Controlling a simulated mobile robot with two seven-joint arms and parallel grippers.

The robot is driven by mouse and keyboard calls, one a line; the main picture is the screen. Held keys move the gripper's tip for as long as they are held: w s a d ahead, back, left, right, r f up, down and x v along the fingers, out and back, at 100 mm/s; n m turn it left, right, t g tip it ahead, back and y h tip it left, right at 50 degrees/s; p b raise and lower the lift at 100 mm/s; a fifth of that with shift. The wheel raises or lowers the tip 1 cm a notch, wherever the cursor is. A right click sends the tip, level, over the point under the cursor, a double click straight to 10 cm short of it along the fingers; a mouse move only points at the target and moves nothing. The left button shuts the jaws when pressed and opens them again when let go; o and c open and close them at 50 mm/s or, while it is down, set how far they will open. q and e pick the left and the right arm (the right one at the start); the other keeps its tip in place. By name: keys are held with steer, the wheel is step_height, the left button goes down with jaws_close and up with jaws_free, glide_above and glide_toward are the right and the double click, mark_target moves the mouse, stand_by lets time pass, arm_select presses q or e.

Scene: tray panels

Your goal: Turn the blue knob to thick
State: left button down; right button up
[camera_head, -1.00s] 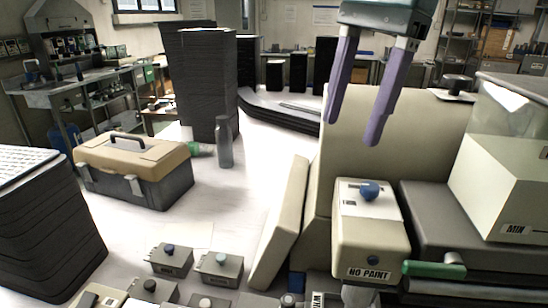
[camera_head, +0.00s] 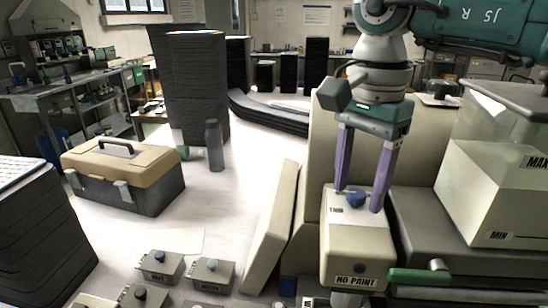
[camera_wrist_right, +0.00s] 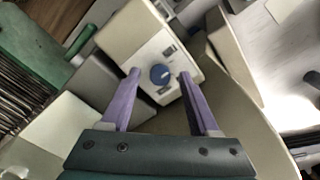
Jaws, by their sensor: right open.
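The blue knob (camera_head: 356,198) sits on top of a cream box (camera_head: 357,238) labelled "NO PAINT" on its front. A small label that looks like "THIN" lies to the left of the knob in the head view. In the right wrist view the blue knob (camera_wrist_right: 160,74) lies between the fingertips and a little beyond them. My right gripper (camera_head: 361,198) is open, with its purple fingers pointing down on either side of the knob. I cannot tell whether a finger touches it. The right gripper also shows in the wrist view (camera_wrist_right: 160,78). My left gripper is out of view.
A tank with "MAX" and "MIN" marks (camera_head: 490,185) stands to the right, with a green-handled bar (camera_head: 430,276) below it. A tall cream panel (camera_head: 270,225) leans at the left. Small knobbed boxes (camera_head: 212,272) and a toolbox (camera_head: 125,175) stand further left.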

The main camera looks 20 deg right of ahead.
steer(key=shift+c, duration=0.4)
jaws_close()
